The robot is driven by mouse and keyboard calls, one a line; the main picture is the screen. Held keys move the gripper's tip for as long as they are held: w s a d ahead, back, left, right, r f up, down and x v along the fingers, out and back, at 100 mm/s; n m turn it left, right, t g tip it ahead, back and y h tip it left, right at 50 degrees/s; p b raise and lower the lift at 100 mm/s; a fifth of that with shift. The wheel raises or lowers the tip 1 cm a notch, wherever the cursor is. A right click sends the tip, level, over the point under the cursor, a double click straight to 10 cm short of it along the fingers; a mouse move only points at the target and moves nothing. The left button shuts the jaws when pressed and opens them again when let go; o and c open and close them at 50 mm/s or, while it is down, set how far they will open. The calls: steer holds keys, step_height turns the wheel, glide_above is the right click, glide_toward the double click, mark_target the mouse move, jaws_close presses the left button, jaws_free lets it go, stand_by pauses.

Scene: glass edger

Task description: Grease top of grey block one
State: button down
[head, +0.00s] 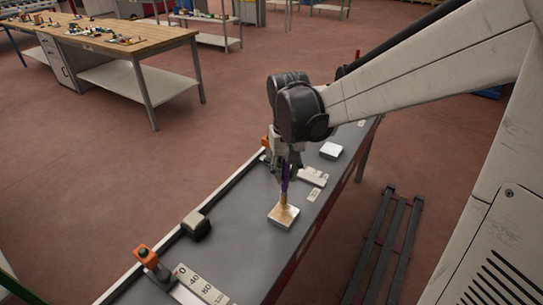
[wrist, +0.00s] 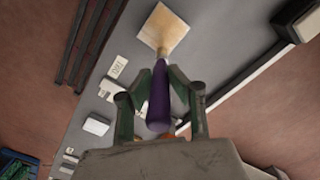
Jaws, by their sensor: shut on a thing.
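My gripper (head: 286,168) is shut on the purple handle of a brush (wrist: 160,100) and holds it nearly upright, tip down. The brush tip is at the top of a square grey block (head: 283,216) on the dark table; it looks in contact, though the exact gap is hard to tell. The block's top shows a tan, yellowish tint in the wrist view (wrist: 166,32), with paler edges. My gripper (wrist: 160,92) is above the block. A second pale block (head: 330,150) lies farther back on the same table.
The grey table (head: 250,245) has an orange-topped fixture (head: 147,256), a numbered scale (head: 203,288) and a dark block-like stop (head: 196,225) along its left side. Small labels (head: 314,194) lie near the right edge. A wooden workbench (head: 110,40) stands far left; a dark slatted rack (head: 385,245) is on the right floor.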

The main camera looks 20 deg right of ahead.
steer(key=shift+r+p, duration=1.55)
steer(key=shift+r, duration=1.1)
steer(key=shift+r, duration=0.1)
steer(key=shift+r+p, duration=0.95)
steer(key=shift+r, duration=0.5)
steer(key=c, duration=2.3)
jaws_free()
jaws_close()
